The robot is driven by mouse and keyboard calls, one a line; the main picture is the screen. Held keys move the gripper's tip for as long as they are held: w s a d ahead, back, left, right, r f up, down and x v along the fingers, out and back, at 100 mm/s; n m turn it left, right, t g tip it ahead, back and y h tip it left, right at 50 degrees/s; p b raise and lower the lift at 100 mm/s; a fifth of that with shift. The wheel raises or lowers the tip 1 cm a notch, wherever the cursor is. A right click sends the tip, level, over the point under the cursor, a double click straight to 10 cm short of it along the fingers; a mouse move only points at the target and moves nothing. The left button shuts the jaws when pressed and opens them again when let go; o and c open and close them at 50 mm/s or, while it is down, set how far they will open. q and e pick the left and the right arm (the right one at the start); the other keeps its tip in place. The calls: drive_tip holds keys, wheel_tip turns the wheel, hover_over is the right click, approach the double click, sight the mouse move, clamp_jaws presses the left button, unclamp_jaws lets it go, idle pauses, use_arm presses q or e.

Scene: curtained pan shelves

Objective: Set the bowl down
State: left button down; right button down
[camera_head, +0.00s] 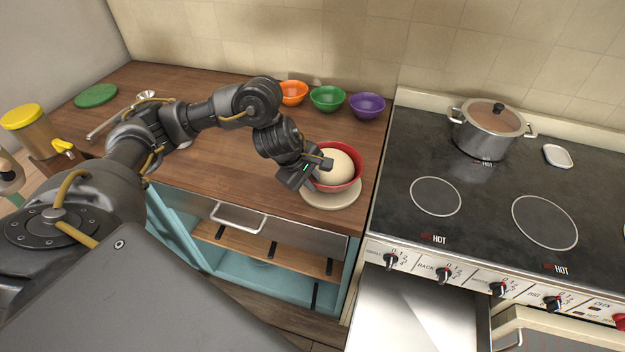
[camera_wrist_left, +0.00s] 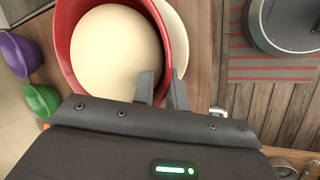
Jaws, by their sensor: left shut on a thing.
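A red bowl (camera_head: 354,172) with a ball of pale dough (camera_head: 337,166) in it is at the counter's right end, close to the stove. My left gripper (camera_head: 318,172) is shut on the bowl's near-left rim. A cream round board (camera_head: 331,200) lies under the bowl; whether the bowl touches it I cannot tell. In the left wrist view the bowl (camera_wrist_left: 66,50) fills the upper left and looks about level. The fingers (camera_wrist_left: 162,90) pinch its wall, and an edge of the board (camera_wrist_left: 179,30) shows beside it. My right gripper is not in view.
Orange (camera_head: 293,93), green (camera_head: 328,98) and purple (camera_head: 367,105) bowls stand along the back wall. A lidded pot (camera_head: 491,131) is on the stove (camera_head: 480,190). The wooden counter (camera_head: 225,165) left of the red bowl is mostly clear. A drawer (camera_head: 250,220) is below.

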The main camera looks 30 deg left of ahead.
use_arm(q)
drive_tip(key=shift+f+b, duration=0.25)
drive_tip(key=shift+b, duration=0.05)
drive_tip(key=c, duration=1.3)
unclamp_jaws()
drive_tip(key=shift+c, duration=0.2)
drive_tip(key=shift+a+r, duration=0.1)
drive_tip(key=shift+r, duration=0.3)
drive_tip(key=v, duration=1)
drive_tip(key=shift+s+p, duration=0.2)
drive_tip(key=shift+p, duration=0.2)
drive_tip(key=shift+c, duration=0.2)
clamp_jaws()
